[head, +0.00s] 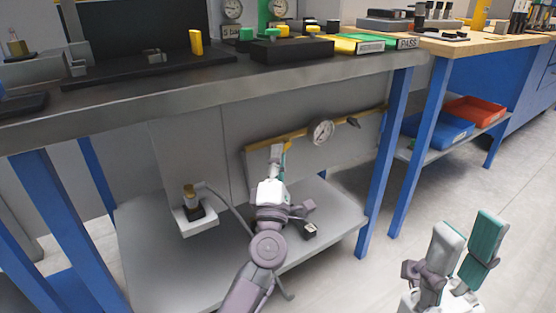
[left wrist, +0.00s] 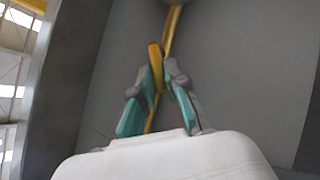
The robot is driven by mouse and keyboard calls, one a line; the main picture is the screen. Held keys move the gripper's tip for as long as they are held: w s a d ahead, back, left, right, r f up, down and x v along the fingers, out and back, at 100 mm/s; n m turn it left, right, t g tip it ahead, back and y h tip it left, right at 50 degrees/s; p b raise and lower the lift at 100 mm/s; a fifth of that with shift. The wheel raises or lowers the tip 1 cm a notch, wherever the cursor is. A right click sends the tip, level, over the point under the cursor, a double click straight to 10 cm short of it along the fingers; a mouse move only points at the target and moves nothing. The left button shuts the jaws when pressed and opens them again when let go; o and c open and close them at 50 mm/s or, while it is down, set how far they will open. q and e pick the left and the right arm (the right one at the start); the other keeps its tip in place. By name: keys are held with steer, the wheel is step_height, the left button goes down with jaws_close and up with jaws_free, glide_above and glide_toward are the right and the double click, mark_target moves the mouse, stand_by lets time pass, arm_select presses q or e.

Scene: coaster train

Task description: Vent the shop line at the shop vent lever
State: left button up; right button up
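Under the steel bench, a yellow pipe (head: 300,133) with a round gauge (head: 321,132) runs along the grey back panel. My left gripper (head: 278,152) reaches in to the left part of this pipe. In the left wrist view, a yellow lever (left wrist: 155,56) stands between the two close-set fingertips of my left gripper (left wrist: 160,70), which appear to touch it on both sides. I take it to be the shop vent lever; in the head view the gripper hides it. My right gripper (head: 463,258) is open and empty, over the floor at lower right.
A small dark valve (head: 353,122) sits on the pipe right of the gauge. Blue bench legs (head: 388,160) bound the space. Floor is clear at right.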

arm_select(q)
steer(key=o, duration=0.5)
steer(key=shift+c, duration=0.2)
steer(key=v, duration=1.2)
